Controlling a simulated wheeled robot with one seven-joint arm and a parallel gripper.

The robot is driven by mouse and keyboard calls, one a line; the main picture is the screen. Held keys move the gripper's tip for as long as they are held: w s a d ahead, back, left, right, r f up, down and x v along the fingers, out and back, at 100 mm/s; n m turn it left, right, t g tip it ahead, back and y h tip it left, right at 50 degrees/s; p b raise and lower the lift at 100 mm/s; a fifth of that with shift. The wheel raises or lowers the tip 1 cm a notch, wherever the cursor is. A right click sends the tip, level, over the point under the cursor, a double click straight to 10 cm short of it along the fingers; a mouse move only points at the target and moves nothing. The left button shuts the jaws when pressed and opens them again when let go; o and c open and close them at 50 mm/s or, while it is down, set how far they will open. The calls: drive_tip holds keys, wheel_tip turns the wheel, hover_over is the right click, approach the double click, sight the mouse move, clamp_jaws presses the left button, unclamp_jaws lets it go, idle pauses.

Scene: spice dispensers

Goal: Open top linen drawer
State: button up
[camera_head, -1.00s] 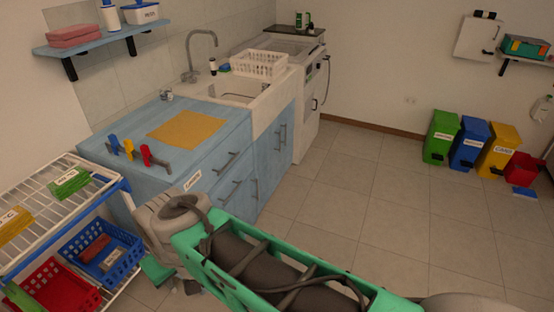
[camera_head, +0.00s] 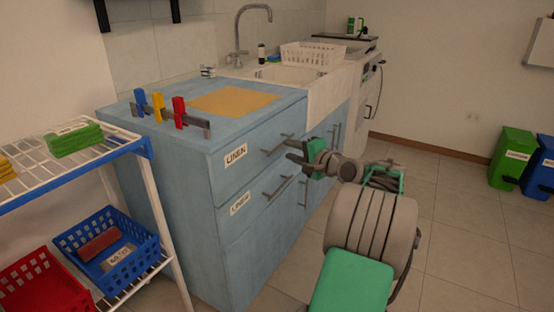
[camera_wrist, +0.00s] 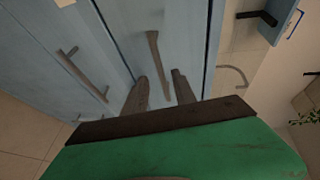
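The blue cabinet (camera_head: 225,225) has two stacked drawers labelled LINEN, both looking shut. The top drawer (camera_head: 240,152) has a grey bar handle (camera_head: 277,146); the lower drawer's handle (camera_head: 278,187) is below it. My gripper (camera_head: 290,150) is in front of the cabinet, close to the right end of the top handle. In the wrist view, my gripper's fingers (camera_wrist: 160,88) are apart, with a bar handle (camera_wrist: 156,60) showing between them, slightly beyond the tips. Contact cannot be made out. Another handle (camera_wrist: 82,75) lies to the left.
A wire rack (camera_head: 150,150) with a blue basket (camera_head: 108,249) and red basket (camera_head: 40,285) stands left of the cabinet. Floor at right is open, up to the bins (camera_head: 512,157).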

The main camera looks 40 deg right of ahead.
sight(282, 145)
drive_tip(key=w, duration=0.2)
drive_tip(key=w+d+b, duration=0.1)
drive_tip(key=w, duration=0.1)
drive_tip(key=w+f, duration=0.1)
drive_tip(key=w, duration=0.1)
drive_tip(key=shift+w+d+b, duration=0.15)
drive_tip(key=shift+d+b, duration=0.1)
drive_tip(key=shift+b, duration=0.1)
drive_tip(key=shift+c, duration=0.4)
drive_tip(key=shift+a, duration=0.1)
clamp_jaws()
drive_tip(key=shift+f, duration=0.1)
